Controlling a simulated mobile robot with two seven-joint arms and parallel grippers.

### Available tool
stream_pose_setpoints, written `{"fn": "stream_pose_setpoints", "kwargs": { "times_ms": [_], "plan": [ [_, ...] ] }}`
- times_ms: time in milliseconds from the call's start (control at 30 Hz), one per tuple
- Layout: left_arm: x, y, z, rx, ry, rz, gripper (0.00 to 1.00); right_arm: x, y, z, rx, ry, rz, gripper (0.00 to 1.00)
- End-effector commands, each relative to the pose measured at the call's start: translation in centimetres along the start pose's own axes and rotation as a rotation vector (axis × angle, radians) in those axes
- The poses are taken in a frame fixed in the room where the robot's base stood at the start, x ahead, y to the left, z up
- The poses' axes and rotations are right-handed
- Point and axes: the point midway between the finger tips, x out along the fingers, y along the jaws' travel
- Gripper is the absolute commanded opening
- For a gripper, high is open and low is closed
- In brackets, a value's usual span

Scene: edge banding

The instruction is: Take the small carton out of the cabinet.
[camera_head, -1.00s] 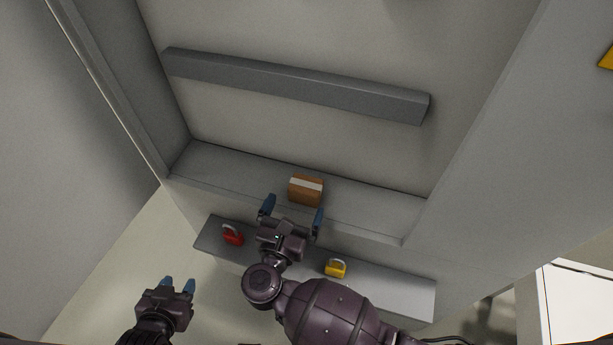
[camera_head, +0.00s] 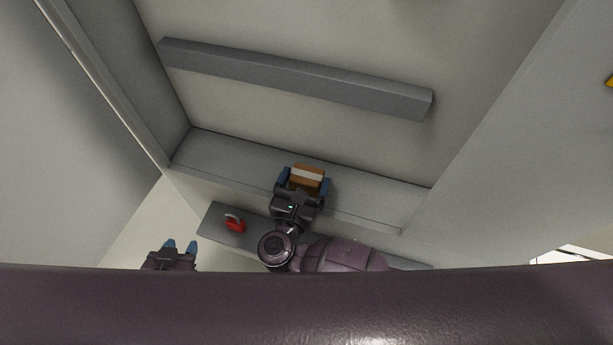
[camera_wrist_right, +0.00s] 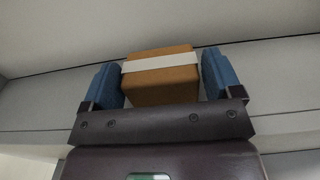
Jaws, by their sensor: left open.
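The small carton (camera_head: 307,178) is an orange-brown box with a white band, standing on the ledge at the bottom of the cabinet (camera_head: 222,160). My right gripper (camera_head: 304,184) has its blue fingers on either side of the carton. In the right wrist view the carton (camera_wrist_right: 160,82) sits between the fingertips (camera_wrist_right: 162,84); the left finger is against or very near it, and a thin gap seems to show on the right. I cannot tell whether the fingers grip it. My left gripper (camera_head: 180,246) is open and empty, low at the left, away from the cabinet.
A grey bar (camera_head: 290,80) crosses the cabinet's back above the carton. Cabinet side walls rise at left and right. A lower grey shelf in front holds a red padlock (camera_head: 235,224). My own dark arm link hides the bottom of the head view. The ledge beside the carton is clear.

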Motion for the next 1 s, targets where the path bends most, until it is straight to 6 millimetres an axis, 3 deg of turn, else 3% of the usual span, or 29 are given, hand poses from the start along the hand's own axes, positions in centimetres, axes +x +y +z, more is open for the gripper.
{"fn": "stream_pose_setpoints", "kwargs": {
  "times_ms": [33,200,567,767,1000],
  "plan": [
    [0.0,0.0,0.0,0.000,0.000,0.000,0.43,0.0,0.0,0.0,0.000,0.000,0.000,0.77],
    [0.0,0.0,-0.1,0.000,0.002,0.000,0.43,0.0,0.0,0.0,0.000,0.000,0.000,0.51],
    [-0.1,0.0,-0.1,0.000,0.002,0.000,0.43,-0.1,0.1,0.7,0.001,0.001,0.001,0.50],
    [-0.3,-0.1,-0.5,0.000,0.005,-0.001,0.43,-0.1,0.0,3.9,0.007,0.001,-0.001,0.50],
    [-0.5,-0.1,-0.9,0.000,0.009,-0.001,0.43,-0.1,0.1,10.2,0.009,0.002,0.000,0.50]
  ]
}}
